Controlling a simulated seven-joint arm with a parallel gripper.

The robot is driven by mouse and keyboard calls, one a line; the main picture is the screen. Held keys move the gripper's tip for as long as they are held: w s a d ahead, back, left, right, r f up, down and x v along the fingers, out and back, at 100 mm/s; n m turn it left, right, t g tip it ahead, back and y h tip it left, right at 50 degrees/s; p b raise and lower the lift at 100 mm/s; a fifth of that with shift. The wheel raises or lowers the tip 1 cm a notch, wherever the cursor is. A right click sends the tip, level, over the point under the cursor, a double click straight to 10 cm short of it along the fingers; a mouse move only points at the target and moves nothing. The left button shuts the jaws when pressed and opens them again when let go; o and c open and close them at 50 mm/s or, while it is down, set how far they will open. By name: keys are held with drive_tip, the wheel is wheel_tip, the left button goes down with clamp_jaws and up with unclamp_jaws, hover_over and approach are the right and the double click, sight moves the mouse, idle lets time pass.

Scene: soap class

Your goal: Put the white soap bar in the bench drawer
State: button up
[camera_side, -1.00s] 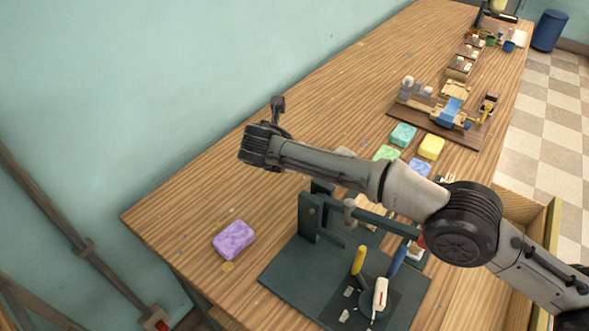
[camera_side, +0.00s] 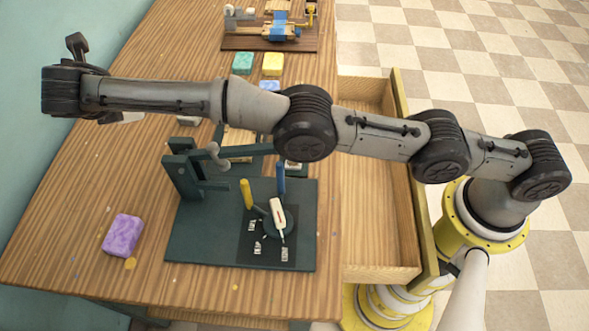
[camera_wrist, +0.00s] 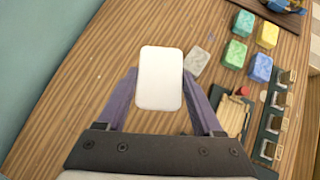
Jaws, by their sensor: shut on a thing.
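The white soap bar (camera_wrist: 160,78) is between the two fingers of my gripper (camera_wrist: 159,84) in the wrist view. My gripper is shut on it, above the wooden bench top. In the side view my arm hides most of the gripper, and a pale edge below the arm (camera_side: 128,117) seems to be the bar. The bench drawer (camera_side: 375,272) is pulled out at the bench's right side. Its visible floor looks empty, though my arm crosses above part of it.
A purple soap (camera_side: 123,235) lies at the front left. A dark green press stand (camera_side: 190,238) with upright handles stands between it and the drawer. Teal (camera_side: 243,63) and yellow (camera_side: 272,64) soaps and a grey marbled bar (camera_wrist: 197,62) lie farther back.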

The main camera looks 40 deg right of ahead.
drive_tip(key=w+d+r+m+g+h, duration=0.1)
drive_tip(key=w+d+r, duration=0.2)
drive_tip(key=d, duration=0.7)
drive_tip(key=w+d+r+m, duration=0.1)
drive_tip(key=w+d+r, duration=0.2)
drive_tip(key=d, duration=0.7)
drive_tip(key=s+d+m+h, duration=0.1)
drive_tip(key=s+d, duration=0.3)
drive_tip(key=d, duration=0.8)
drive_tip(key=s+d+f+m, duration=0.1)
drive_tip(key=s+d+f, duration=0.2)
drive_tip(key=s+d, duration=0.65)
drive_tip(key=s+d+f, duration=0.3)
drive_tip(key=s+d, duration=0.4)
drive_tip(key=s, duration=0.5)
drive_tip(key=shift+g+h, duration=0.3)
drive_tip(key=shift+g, duration=0.1)
wheel_tip(320, 180, down, 33)
drive_tip(key=shift+w+d+f, duration=0.1)
drive_tip(key=shift+w+d, duration=0.05)
drive_tip(key=shift+f, duration=0.15)
drive_tip(key=o, duration=1.4)
drive_tip(key=shift+o, duration=0.2)
